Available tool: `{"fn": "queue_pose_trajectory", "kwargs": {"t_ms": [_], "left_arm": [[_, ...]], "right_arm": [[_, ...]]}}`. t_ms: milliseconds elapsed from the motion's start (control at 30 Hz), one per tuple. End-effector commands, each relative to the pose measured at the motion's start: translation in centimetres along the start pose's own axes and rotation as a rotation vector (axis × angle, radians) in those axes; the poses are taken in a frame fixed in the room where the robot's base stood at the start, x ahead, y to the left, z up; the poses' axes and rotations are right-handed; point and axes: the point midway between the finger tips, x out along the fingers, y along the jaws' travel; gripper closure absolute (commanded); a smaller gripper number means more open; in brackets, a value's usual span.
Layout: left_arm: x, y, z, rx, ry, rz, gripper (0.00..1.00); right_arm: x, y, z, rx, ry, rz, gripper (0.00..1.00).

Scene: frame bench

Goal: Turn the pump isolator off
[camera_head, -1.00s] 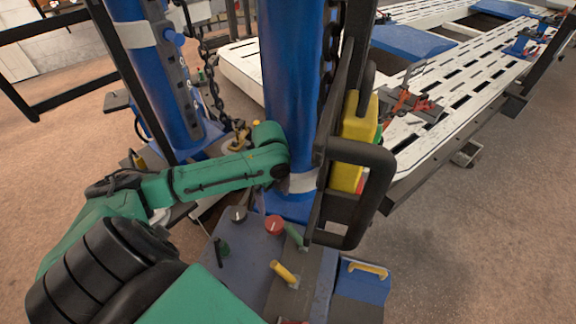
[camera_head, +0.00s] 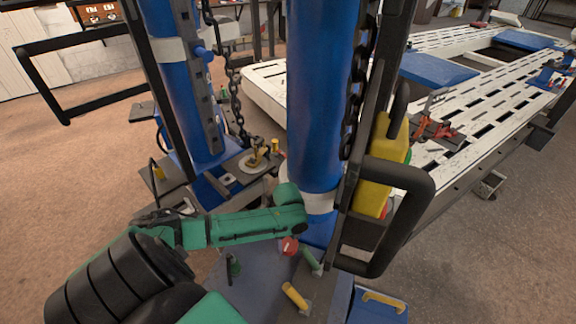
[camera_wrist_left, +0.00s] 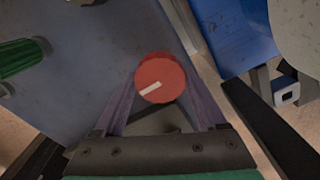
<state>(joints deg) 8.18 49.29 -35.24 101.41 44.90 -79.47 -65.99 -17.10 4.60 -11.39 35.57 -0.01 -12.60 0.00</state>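The red round knob (camera_head: 289,246) with a white pointer mark sits on the blue-grey panel (camera_head: 255,275). I cannot read a label that names it the pump isolator. In the left wrist view the red knob (camera_wrist_left: 160,78) lies at the fingertips of my left gripper (camera_wrist_left: 162,100), one purple-grey finger on each side. The fingers are apart, and I cannot tell whether they touch it. Its white mark slants from lower left to upper right. In the head view my green left wrist is just above the knob and hides the fingers. My right gripper is not in view.
The blue column (camera_head: 318,100) and a black tubular handle (camera_head: 415,215) rise close behind and to the right.

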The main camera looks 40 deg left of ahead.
Motion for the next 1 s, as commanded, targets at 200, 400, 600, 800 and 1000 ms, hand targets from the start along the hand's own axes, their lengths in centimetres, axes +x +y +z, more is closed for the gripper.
{"fn": "queue_pose_trajectory", "kwargs": {"t_ms": [200,400,600,800,1000], "left_arm": [[-0.1,0.0,0.0,-0.004,0.000,0.001,0.82],[-0.3,0.0,0.0,-0.042,0.001,0.001,0.82],[-0.5,0.0,0.1,-0.143,0.001,0.001,0.82],[-0.7,0.0,0.0,-0.305,0.002,0.001,0.82],[-0.6,0.1,0.0,-0.494,0.002,0.002,0.82]], "right_arm": [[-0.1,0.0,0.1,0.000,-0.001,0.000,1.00],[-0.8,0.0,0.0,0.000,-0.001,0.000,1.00],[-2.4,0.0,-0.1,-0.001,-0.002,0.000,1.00],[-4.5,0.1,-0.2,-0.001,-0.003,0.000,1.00],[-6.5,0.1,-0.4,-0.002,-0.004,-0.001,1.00]]}}
